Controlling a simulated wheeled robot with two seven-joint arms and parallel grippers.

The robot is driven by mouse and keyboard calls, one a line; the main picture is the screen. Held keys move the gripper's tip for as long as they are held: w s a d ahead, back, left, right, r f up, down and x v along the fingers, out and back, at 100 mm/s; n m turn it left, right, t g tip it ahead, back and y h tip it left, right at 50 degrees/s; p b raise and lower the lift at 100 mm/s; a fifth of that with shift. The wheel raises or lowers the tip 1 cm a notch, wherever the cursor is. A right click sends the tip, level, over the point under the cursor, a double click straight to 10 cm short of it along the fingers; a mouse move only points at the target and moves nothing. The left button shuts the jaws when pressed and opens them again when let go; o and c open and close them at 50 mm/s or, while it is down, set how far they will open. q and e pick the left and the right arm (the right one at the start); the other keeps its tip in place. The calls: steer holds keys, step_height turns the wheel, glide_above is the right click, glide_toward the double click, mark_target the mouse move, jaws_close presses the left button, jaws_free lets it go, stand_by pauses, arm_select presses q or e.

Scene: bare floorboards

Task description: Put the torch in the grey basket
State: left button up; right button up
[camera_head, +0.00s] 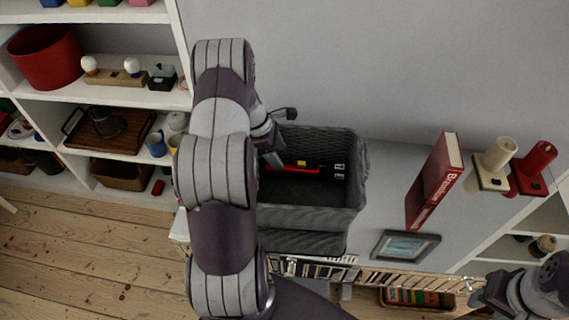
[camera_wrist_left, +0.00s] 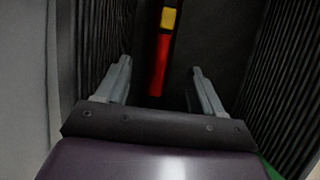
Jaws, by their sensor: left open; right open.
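The red torch (camera_head: 297,169) with a yellow switch lies inside the grey basket (camera_head: 352,190), on its dark floor. In the left wrist view the torch (camera_wrist_left: 160,65) shows between my open fingers, which look apart from it. The basket's ribbed walls (camera_wrist_left: 285,80) stand on both sides there. My left gripper (camera_head: 280,137) is open and empty at the basket's left side; its arm covers that side in the head view. My right gripper (camera_head: 488,292) is at the lower right, far from the basket, and partly hidden by its arm.
A picture frame (camera_head: 405,246) is below the book. A white shelf unit (camera_head: 115,95) with several items fills the left. Bare floorboards (camera_head: 90,255) are at lower left.

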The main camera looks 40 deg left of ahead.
arm_select(q)
steer(key=v, duration=0.5)
steer(key=s+d+r+m+y, duration=0.1)
steer(key=s+d+r+m, duration=0.1)
steer(key=s+d+m, duration=0.2)
steer(key=s+d+r+m+y, duration=0.1)
steer(key=s+d+r+m, duration=0.2)
steer(key=d+m, duration=0.8)
steer(key=s+d+r+m+g+y, duration=0.1)
steer(key=s+d+r+m, duration=0.2)
steer(key=s+d+m, duration=0.2)
steer(key=d+m, duration=0.2)
steer(key=m, duration=0.2)
steer(key=shift+s+d+m+y, duration=0.3)
steer(key=shift+s+d, duration=0.05)
